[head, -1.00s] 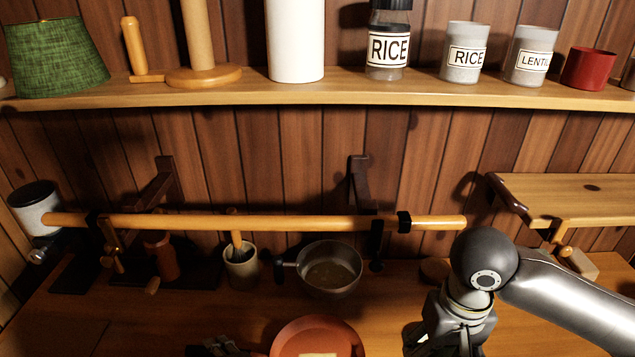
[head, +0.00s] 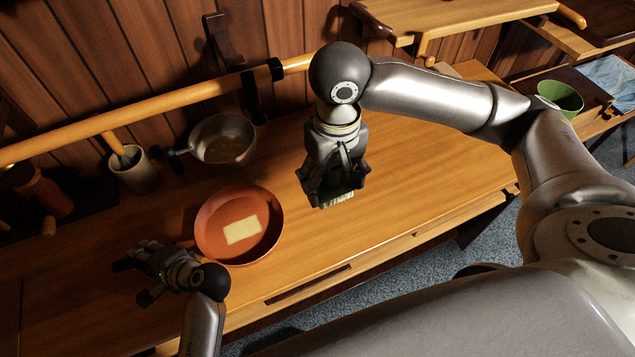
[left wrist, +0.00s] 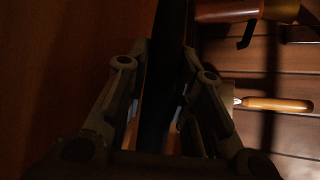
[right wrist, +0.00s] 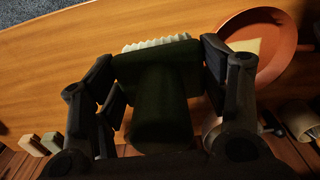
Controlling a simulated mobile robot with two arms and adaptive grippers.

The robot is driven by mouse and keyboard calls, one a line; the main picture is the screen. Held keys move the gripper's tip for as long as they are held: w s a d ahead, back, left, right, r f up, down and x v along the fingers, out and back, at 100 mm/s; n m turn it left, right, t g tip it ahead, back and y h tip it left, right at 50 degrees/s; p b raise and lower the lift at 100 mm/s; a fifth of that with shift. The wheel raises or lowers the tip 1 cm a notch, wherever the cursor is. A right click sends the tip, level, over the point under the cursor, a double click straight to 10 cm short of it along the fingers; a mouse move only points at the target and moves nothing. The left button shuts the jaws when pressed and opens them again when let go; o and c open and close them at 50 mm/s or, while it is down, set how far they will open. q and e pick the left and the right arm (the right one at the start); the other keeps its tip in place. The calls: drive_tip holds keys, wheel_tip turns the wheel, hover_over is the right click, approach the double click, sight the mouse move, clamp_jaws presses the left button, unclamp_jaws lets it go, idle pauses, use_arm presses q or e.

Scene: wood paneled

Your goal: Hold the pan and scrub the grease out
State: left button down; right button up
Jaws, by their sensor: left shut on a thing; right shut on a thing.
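The orange-red pan (head: 210,232) lies on the wooden counter with a pale yellow grease patch (head: 243,230) on its floor. It also shows in the right wrist view (right wrist: 285,68). My left gripper (head: 160,266) is shut on the pan's dark handle, which shows as a black bar (left wrist: 166,85) between the fingers in the left wrist view. My right gripper (head: 330,178) is shut on a dark green scrub brush (right wrist: 158,85) with whitish bristles (right wrist: 156,43). The brush is held bristles down, right of the pan and apart from it, seemingly above the counter.
A grey saucepan (head: 222,138) and a crock (head: 134,172) with a utensil stand behind the pan. A wooden rail (head: 180,100) runs along the back. The counter (head: 400,190) right of the pan is clear. A green cup (head: 560,96) stands far right.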

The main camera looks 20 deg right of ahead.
drive_tip(key=w+a+f+n, duration=0.1)
drive_tip(key=w+a+n, duration=0.15)
drive_tip(key=a, duration=0.55)
drive_tip(key=w+a+n, duration=0.1)
drive_tip(key=w+a, duration=0.3)
drive_tip(key=a, duration=0.5)
drive_tip(key=shift+w+d+f+m, duration=0.1)
drive_tip(key=shift+w+f+m, duration=0.5)
drive_tip(key=shift+f, duration=2.1)
drive_tip(key=shift+w+d+f+m, duration=0.1)
drive_tip(key=shift+w+f+m, duration=0.45)
drive_tip(key=shift+f, duration=2.1)
drive_tip(key=shift+w+d+f+m, duration=0.1)
drive_tip(key=shift+w+f+m, duration=0.5)
drive_tip(key=shift+f, duration=2.1)
drive_tip(key=shift+s+a+f, duration=0.2)
drive_tip(key=shift+a+f, duration=0.25)
drive_tip(key=shift+f, duration=0.2)
drive_tip(key=shift+c, duration=0.4)
drive_tip(key=shift+w+a, duration=0.1)
drive_tip(key=shift+a, duration=1.3)
drive_tip(key=shift+c, duration=0.2)
drive_tip(key=shift+d, duration=1.95)
wheel_tip(320, 180, up, 8)
drive_tip(key=shift+s+a, duration=0.1)
drive_tip(key=shift+s, duration=0.1)
